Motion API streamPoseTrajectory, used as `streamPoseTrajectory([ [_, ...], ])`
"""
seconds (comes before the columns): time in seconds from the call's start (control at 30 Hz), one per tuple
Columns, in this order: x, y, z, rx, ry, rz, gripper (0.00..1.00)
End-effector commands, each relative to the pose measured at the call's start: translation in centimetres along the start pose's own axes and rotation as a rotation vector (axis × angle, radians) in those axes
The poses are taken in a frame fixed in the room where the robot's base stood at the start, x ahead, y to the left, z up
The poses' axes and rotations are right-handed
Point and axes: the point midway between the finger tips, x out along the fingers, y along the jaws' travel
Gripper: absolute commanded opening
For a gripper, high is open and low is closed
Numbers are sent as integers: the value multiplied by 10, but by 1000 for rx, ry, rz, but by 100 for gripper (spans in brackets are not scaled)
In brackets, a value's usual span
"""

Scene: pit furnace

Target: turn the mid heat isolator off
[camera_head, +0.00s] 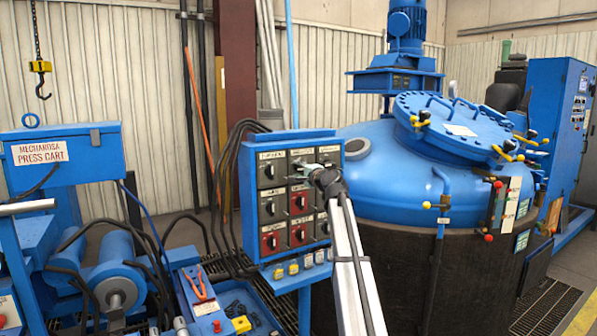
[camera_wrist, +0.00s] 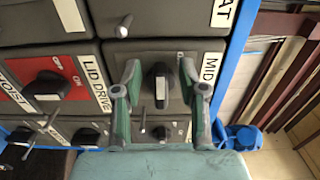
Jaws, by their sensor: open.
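The mid isolator's dark plate carries a black rotary knob (camera_wrist: 160,78) with a pale pointer mark; the "MID" label (camera_wrist: 209,69) beside it is partly cut off. In the wrist view my gripper (camera_wrist: 160,68) is open, with one finger to each side of this knob. Gaps show between knob and fingers; I cannot tell how deep the fingertips reach. In the head view my gripper (camera_head: 318,172) is at the upper right of the blue switch panel (camera_head: 249,215) and hides part of that switch column.
Neighbouring switches crowd close: a red-plated knob (camera_wrist: 48,85) by the "LID DRIVE" label (camera_wrist: 97,84), and a small knob (camera_wrist: 160,132) below. Thin toggles stick out between them. The blue-lidded furnace vessel (camera_head: 390,165) stands right of the panel; cables (camera_head: 222,190) hang at its left.

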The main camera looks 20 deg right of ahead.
Motion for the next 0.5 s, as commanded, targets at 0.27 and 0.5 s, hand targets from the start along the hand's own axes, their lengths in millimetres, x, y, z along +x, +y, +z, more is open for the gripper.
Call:
streamPoseTrajectory([
  [0.27, -31, 1, 2, 0, 0, 0, 42],
  [0.5, -78, 1, 2, -1, 1, 0, 42],
])
